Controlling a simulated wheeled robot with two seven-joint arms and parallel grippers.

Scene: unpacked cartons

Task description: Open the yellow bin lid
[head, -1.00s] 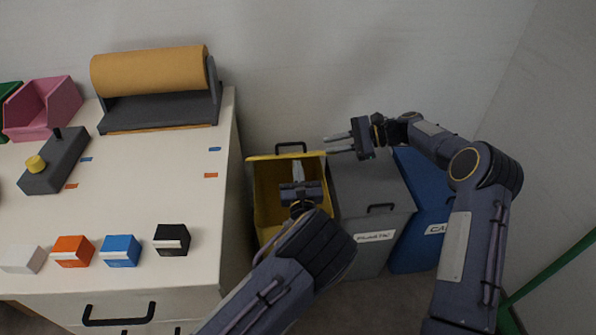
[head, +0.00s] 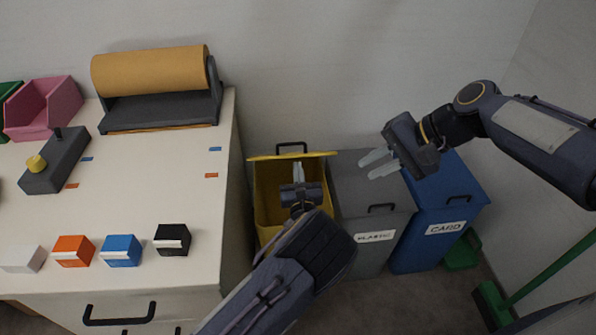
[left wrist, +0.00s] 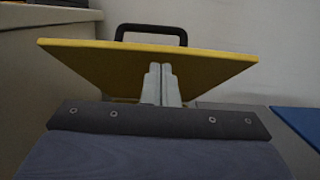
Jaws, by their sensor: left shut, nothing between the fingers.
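The yellow bin (head: 268,200) stands beside the white cabinet, its mouth open to view. Its yellow lid (head: 262,157) is raised at the back, seen almost edge-on, with a black handle (head: 291,146) at its top edge. In the left wrist view the lid (left wrist: 100,58) tilts above my fingers, its handle (left wrist: 150,29) behind. My left gripper (head: 299,170) is shut and empty, its fingertips at the lid's underside; whether they touch cannot be told. My right gripper (head: 374,163) is open and empty above the grey bin.
A grey bin (head: 375,210) labelled PLASTIC and a blue bin (head: 440,205) labelled CARD stand right of the yellow bin, lids closed. The white cabinet (head: 140,190) is at left. A green broom (head: 545,268) leans at right.

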